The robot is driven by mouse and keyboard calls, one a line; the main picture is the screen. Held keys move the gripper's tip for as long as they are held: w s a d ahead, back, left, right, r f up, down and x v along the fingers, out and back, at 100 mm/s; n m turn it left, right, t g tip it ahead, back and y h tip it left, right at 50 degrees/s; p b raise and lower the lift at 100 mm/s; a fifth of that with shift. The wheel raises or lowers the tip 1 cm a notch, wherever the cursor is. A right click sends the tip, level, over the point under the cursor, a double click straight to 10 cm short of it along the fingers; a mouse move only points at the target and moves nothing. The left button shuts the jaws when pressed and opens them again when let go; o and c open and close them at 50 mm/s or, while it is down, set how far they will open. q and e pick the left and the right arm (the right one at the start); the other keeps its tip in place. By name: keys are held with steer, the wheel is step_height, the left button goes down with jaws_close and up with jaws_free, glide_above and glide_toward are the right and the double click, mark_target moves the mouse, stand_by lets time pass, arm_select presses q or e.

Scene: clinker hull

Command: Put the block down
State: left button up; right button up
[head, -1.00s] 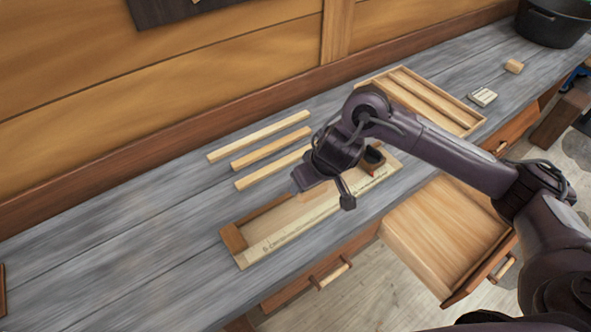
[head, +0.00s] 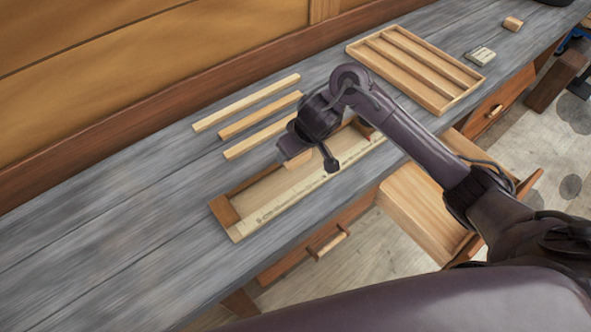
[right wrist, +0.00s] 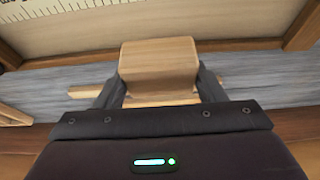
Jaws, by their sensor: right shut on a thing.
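The block (right wrist: 158,65) is a pale wooden piece gripped between the two fingers in the right wrist view. In the head view part of the block (head: 298,159) shows beneath the wrist. My right gripper (head: 312,162) is shut on it, over the long shallow wooden tray (head: 226,212) with a ruled strip along its front. The ruled strip (right wrist: 70,12) crosses the top left of the right wrist view. I cannot tell whether the block touches the tray. My left gripper is not in view.
Several pale wooden strips (head: 246,102) lie behind the tray on the grey bench. A slatted wooden tray (head: 402,88), a small pale block (head: 480,55) and another small block (head: 513,23) are to the right. An open drawer (head: 415,205) juts out in front. The bench's left side is clear.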

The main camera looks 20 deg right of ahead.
mark_target(296, 162)
steer(key=shift+f, duration=0.7)
steer(key=shift+f+b, duration=0.45)
steer(key=shift+f, duration=1.5)
steer(key=shift+f, duration=0.1)
steer(key=o, duration=1)
steer(key=shift+r, duration=0.35)
steer(key=p+v, duration=0.6)
steer(key=v, duration=0.5)
steer(key=shift+s+r, duration=0.25)
